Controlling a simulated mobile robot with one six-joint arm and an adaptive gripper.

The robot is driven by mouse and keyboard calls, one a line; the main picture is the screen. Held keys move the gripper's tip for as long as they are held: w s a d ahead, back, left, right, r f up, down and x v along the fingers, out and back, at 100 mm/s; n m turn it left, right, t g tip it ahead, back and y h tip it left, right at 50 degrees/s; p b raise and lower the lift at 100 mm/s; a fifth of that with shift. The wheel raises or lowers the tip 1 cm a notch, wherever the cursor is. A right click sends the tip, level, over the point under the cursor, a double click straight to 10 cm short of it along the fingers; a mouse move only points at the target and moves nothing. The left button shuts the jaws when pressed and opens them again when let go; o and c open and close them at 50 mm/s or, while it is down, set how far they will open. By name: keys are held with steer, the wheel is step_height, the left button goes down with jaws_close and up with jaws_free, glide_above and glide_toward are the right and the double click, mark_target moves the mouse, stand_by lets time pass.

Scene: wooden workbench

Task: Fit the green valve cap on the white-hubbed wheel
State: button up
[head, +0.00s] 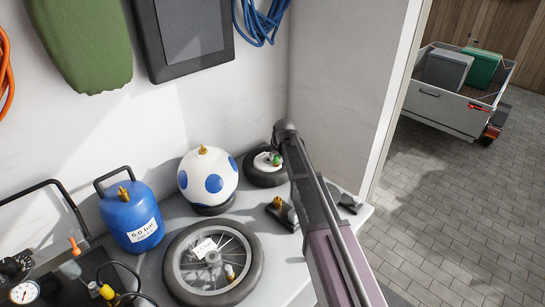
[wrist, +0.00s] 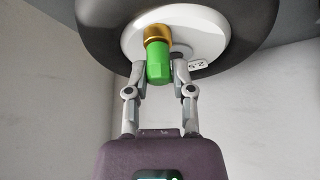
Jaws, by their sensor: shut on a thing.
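The white-hubbed wheel (head: 263,178) stands at the back right of the bench, a small black tyre around a white hub. Its hub (wrist: 213,35) fills the top of the wrist view, with a brass valve fitting (wrist: 155,33) on it. The green valve cap (wrist: 160,64) lies in line with the fitting, its upper end meeting the brass in the picture. I cannot tell how far it sits on it. My gripper (wrist: 160,68) is shut on the cap, one finger at each side. The cap also shows in the head view (head: 276,158), beside my arm.
A spoked wheel (head: 252,272) lies in front. A white ball with blue spots (head: 222,171) and a blue canister (head: 123,222) stand left of the white-hubbed wheel. A small block with a brass piece (head: 280,212) sits near my arm. The wall is close behind.

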steer(key=o, duration=0.8)
steer(key=o, duration=0.4)
steer(key=shift+r, duration=0.1)
steer(key=shift+r+p, duration=4.4)
steer(key=shift+p, duration=0.15)
steer(key=shift+s, duration=0.1)
